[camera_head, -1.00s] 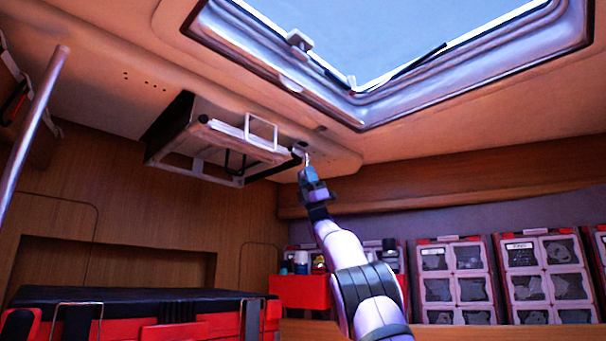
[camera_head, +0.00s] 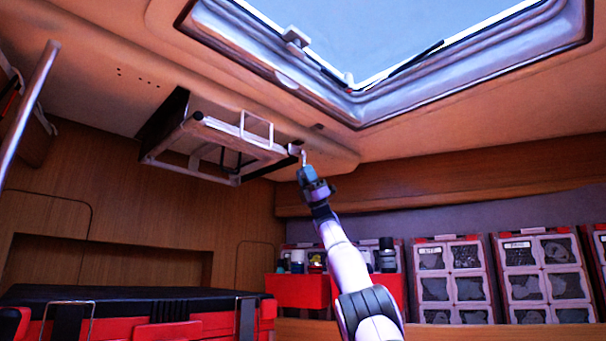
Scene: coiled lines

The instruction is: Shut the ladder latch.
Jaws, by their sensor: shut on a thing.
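The folded ladder (camera_head: 190,166) hangs in a recess of the ceiling at the upper left, with a pale wire handle (camera_head: 257,126) on its near side. A small latch (camera_head: 296,147) sits at the ladder's right end, against the ceiling. My gripper (camera_head: 303,160) reaches up from below right, with its fingertips at the latch. The gripper is shut on the latch, though the contact is small in the picture and partly hidden by the fingers.
An open roof hatch (camera_head: 270,62) lies above right. A metal pole (camera_head: 28,110) stands at the far left. Red cases (camera_head: 190,329), a red bin (camera_head: 300,291) and clear-windowed boxes (camera_head: 450,280) line the area below. The space around my arm is free.

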